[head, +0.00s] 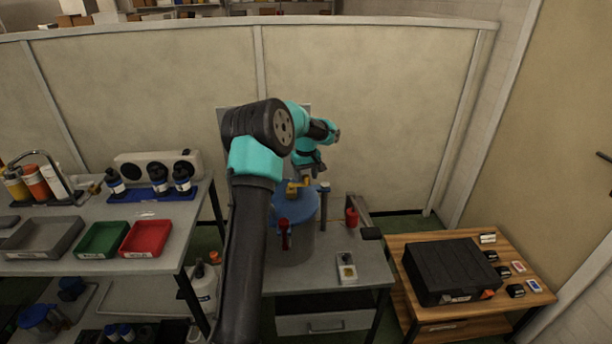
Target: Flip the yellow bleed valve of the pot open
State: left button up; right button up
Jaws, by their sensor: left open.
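The pot (296,245) is a grey cylinder with a blue lid (296,208), standing on the grey table behind my left forearm, which hides its left side. A yellow part (297,188), apparently the bleed valve, shows at the top of the lid. My left gripper (306,176) is over the lid, just above the yellow part. It is open; its fingers are small here, and I cannot tell whether they touch the valve. A red-handled part (285,232) is at the pot's front. My right gripper is not in view.
The grey table (352,292) also holds a red item (351,216) and a small pale box (346,267). A wooden table at right carries a black case (450,270). A bench at left holds trays (146,238) and bottles. A beige partition stands behind.

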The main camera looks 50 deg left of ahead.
pick_arm(q)
jog(key=shift+c, duration=0.2)
jog(key=c, duration=0.9)
jog(key=shift+s+d+m, duration=0.1)
jog(key=shift+m, duration=0.3)
jog(key=m, duration=0.1)
jog(key=s+d+m, duration=0.1)
jog(key=m, duration=0.1)
jog(key=shift+s, duration=0.1)
jog(key=m, duration=0.1)
jog(key=s+m, duration=0.1)
jog(key=m, duration=0.1)
jog(key=shift+s+d+m, duration=0.25)
jog(key=shift+d+m, duration=0.1)
jog(key=shift+m, duration=0.05)
jog(key=s+m, duration=0.1)
jog(key=m, duration=0.2)
jog(key=s+m, duration=0.1)
jog(key=m, duration=0.1)
jog(key=shift+s, duration=0.3)
jog(key=m, duration=0.2)
jog(key=s+m, duration=0.1)
jog(key=s+a+m, duration=0.1)
jog(key=m, duration=0.1)
jog(key=shift+s+m, duration=0.1)
jog(key=shift+m, duration=0.2)
